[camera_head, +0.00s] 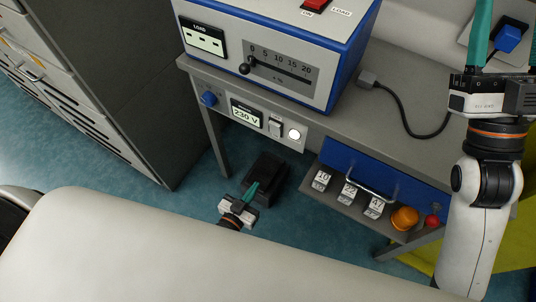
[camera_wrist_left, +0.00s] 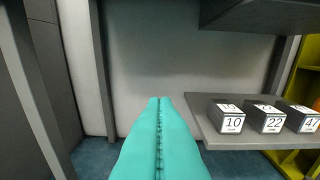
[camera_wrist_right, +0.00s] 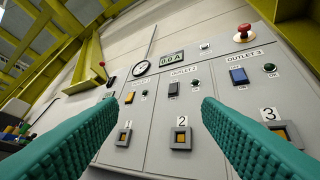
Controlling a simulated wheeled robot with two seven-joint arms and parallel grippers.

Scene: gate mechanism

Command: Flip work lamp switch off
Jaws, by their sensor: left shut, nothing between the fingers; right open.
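No label reading work lamp is legible. In the head view a rocker switch (camera_head: 275,128) sits on the bench's front panel, between a 230 V display (camera_head: 246,114) and a bright white round light or button (camera_head: 295,134). My left gripper (camera_head: 253,188) is shut and empty, below and apart from that panel; its teal fingers meet in the left wrist view (camera_wrist_left: 159,102). My right gripper (camera_wrist_right: 160,102) is open and empty, facing a grey outlet panel (camera_wrist_right: 150,140).
A blue-edged load box (camera_head: 270,50) stands on the grey bench (camera_head: 350,112). A blue knob (camera_head: 208,98) juts from the bench front. A lower shelf (camera_head: 345,208) holds number blocks 10, 22 and 47 beside a blue drawer (camera_head: 345,165). A grey cabinet (camera_head: 110,80) stands left.

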